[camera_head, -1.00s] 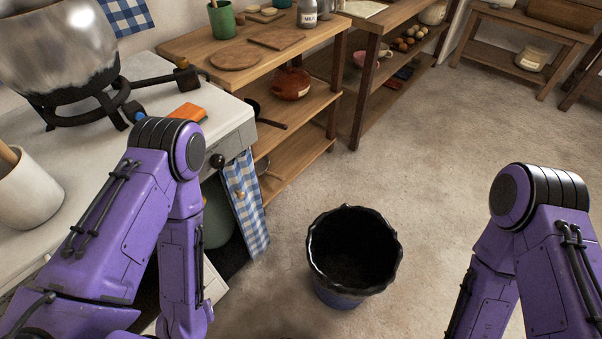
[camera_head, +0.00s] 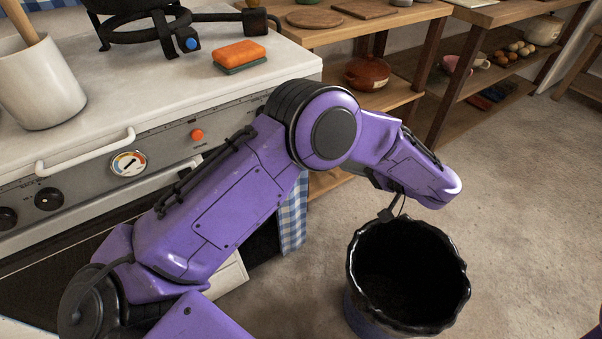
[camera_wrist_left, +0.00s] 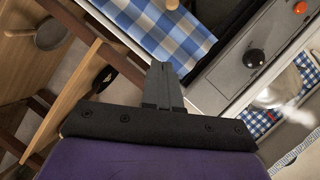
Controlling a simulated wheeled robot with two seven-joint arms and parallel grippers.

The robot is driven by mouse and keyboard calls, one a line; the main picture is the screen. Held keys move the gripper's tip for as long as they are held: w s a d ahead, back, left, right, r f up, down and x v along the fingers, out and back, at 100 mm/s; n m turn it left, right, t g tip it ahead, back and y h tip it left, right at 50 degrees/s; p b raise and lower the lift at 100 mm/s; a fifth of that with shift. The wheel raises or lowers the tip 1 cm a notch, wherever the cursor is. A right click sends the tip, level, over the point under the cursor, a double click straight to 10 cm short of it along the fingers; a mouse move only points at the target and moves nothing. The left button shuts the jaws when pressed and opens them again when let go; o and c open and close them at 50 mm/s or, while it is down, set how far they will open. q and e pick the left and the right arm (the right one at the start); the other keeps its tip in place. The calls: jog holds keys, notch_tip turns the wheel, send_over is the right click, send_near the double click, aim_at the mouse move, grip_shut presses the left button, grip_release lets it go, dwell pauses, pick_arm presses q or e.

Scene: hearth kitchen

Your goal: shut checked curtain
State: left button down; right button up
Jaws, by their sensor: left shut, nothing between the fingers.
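The blue-and-white checked curtain (camera_head: 293,215) hangs at the right end of the stove, mostly hidden behind my left arm in the head view. In the left wrist view the curtain (camera_wrist_left: 165,28) fills the top middle, with a round wooden knob (camera_wrist_left: 171,4) on it at the picture's top edge. My left gripper (camera_wrist_left: 160,66) is shut and empty, its fingertips overlapping the curtain's lower edge in that view. I cannot tell whether they touch it. The left gripper's fingers are not clear in the head view. My right gripper is not in view.
The stove (camera_head: 130,165) has knobs and a rail handle (camera_head: 85,152) along its front. A dark wavy-rimmed bin (camera_head: 462,275) stands on the floor beneath my left forearm. Wooden shelves (camera_head: 400,105) stand behind. Floor at the right is clear.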

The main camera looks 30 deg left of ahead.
pick_arm(q)
jog(key=s+a+f+b, duration=0.1)
jog(key=a+f, duration=0.1)
jog(key=a, duration=0.4)
jog(key=s+a+f+m+b, duration=0.1)
jog(key=s+a+f+b, duration=0.1)
jog(key=a, duration=0.4)
jog(key=shift+s+f+g, duration=0.25)
jog(key=shift+f+g, duration=0.1)
jog(key=shift+g, duration=0.05)
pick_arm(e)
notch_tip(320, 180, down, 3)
